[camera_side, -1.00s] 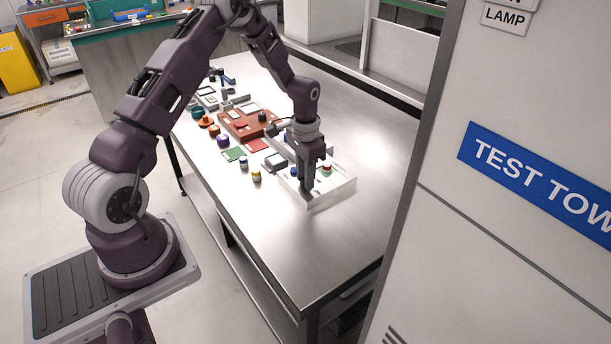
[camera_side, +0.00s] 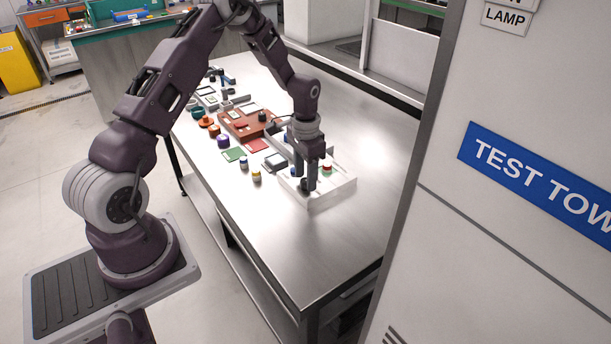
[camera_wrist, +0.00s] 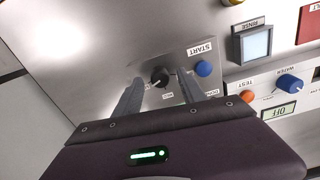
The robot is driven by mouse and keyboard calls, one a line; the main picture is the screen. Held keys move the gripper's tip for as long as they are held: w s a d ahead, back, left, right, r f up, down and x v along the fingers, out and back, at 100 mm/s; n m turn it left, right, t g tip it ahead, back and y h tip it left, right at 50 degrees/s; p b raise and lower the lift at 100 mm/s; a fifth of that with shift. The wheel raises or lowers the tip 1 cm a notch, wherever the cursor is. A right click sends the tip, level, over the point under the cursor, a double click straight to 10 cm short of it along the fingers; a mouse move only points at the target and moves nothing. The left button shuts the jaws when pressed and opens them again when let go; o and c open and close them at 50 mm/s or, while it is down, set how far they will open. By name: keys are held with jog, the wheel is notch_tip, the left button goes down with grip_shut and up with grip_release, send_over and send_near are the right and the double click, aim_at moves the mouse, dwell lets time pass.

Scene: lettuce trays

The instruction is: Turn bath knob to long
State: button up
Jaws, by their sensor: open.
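A black knob (camera_wrist: 159,77) sits on the grey-white panel, seen in the wrist view. My gripper (camera_wrist: 160,80) is open, with one finger on each side of the knob and a visible gap to each. A small label lies beside the knob, too small to read; the knob's pointer direction cannot be made out. In the side view my gripper (camera_side: 313,172) is above the near end of the white panel box (camera_side: 333,194). The dark knob (camera_side: 307,185) shows just under the fingers there.
A blue START button (camera_wrist: 204,69) is close to the right finger. A RINSE screen (camera_wrist: 257,45), orange button (camera_wrist: 247,97) and blue WATER knob (camera_wrist: 291,84) lie further right. A red-brown tray (camera_side: 238,125) and small jars stand farther along the steel table (camera_side: 330,245).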

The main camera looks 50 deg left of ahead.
aim_at(305, 180)
notch_tip(305, 180, up, 7)
jog(key=shift+f, duration=0.15)
